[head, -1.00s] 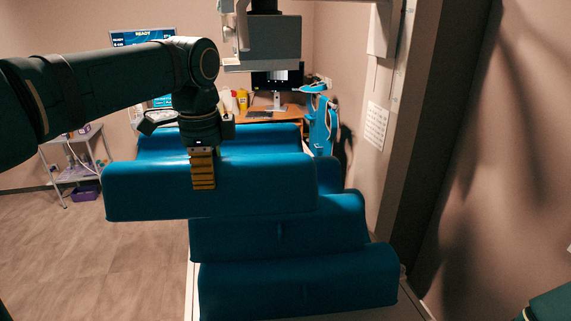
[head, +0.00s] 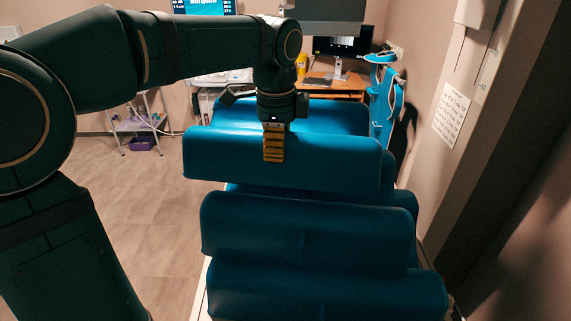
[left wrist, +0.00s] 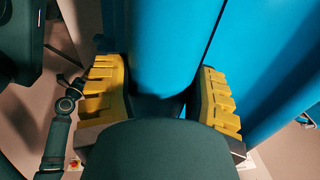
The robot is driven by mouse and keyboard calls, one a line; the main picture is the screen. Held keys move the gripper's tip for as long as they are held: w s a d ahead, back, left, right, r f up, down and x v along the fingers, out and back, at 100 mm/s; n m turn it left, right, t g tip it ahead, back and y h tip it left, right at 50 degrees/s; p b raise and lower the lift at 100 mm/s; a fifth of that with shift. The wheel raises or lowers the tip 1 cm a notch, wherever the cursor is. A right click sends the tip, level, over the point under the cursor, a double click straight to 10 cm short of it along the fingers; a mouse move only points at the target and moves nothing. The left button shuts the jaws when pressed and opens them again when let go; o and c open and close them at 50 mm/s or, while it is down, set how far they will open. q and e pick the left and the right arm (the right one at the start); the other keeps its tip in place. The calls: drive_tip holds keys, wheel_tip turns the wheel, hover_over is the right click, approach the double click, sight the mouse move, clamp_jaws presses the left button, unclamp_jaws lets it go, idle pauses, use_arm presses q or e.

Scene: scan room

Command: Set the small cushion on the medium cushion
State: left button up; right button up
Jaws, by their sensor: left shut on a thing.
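My left gripper (head: 273,150) is shut on a blue cushion, which looks to be the small cushion (head: 220,158), and holds it across its middle. In the left wrist view this cushion (left wrist: 165,45) fills the space between the yellow finger pads. In the head view it covers part of other blue cushions. One cushion (head: 340,116) lies behind it; two more, one (head: 350,228) in front of the other, lie nearer me. I cannot tell for sure which is the medium cushion, nor whether the held one touches anything below.
The cushions lie on a narrow pale-edged table (head: 203,290). A small trolley (head: 140,125) stands at the left on open floor. A desk (head: 335,85) with a monitor (head: 343,46) is behind, with a blue stand-like object (head: 385,100) beside it. A wall closes the right side.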

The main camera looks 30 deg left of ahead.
use_arm(q)
wheel_tip(320, 180, down, 5)
drive_tip(key=shift+w+r, duration=0.1)
drive_tip(key=o, duration=1.2)
drive_tip(key=r, duration=0.8)
drive_tip(key=s+r+p, duration=0.1)
drive_tip(key=r, duration=0.3)
drive_tip(key=shift+d, duration=0.25)
drive_tip(key=shift+f, duration=0.1)
